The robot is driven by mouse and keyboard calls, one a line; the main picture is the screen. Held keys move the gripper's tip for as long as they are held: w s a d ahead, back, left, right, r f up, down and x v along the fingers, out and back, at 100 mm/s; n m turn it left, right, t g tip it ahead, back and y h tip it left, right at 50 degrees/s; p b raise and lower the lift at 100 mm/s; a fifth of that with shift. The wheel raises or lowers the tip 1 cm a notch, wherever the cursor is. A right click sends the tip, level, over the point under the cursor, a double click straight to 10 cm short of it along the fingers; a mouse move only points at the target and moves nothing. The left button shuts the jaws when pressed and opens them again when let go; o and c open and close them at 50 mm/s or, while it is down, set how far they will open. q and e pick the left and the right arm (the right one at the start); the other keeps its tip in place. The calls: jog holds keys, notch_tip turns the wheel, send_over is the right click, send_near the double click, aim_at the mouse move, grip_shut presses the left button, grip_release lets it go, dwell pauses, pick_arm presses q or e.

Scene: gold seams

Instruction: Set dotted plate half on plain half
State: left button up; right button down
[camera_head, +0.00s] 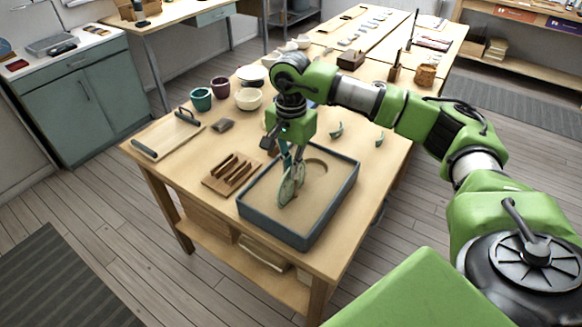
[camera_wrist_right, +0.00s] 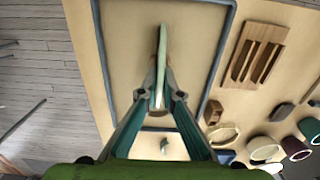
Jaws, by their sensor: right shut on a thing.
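My right gripper (camera_head: 289,160) points down over the sand tray and is shut on a pale green plate piece (camera_head: 291,188), held upright on edge. In the right wrist view the piece (camera_wrist_right: 162,45) shows edge-on between the fingertips (camera_wrist_right: 160,98). I cannot tell its dots, nor whether one half or two joined halves stand there. A small brownish patch (camera_wrist_right: 152,82) shows beside its near end. The piece's lower edge is at or close to the sand in the blue-grey tray (camera_head: 303,241). My left gripper is not in view.
A slotted wooden rack (camera_head: 231,174) stands left of the tray. A board with a dark handle (camera_head: 168,135), cups (camera_head: 201,99) and bowls (camera_head: 248,99) lie further left and back. The tray's right side is open sand.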

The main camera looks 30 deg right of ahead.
jog(key=shift+f, duration=0.1)
dwell(0.6)
jog(key=c, duration=1.7)
grip_release()
jog(key=shift+r+p, duration=1.65)
jog(key=shift+r, duration=1.35)
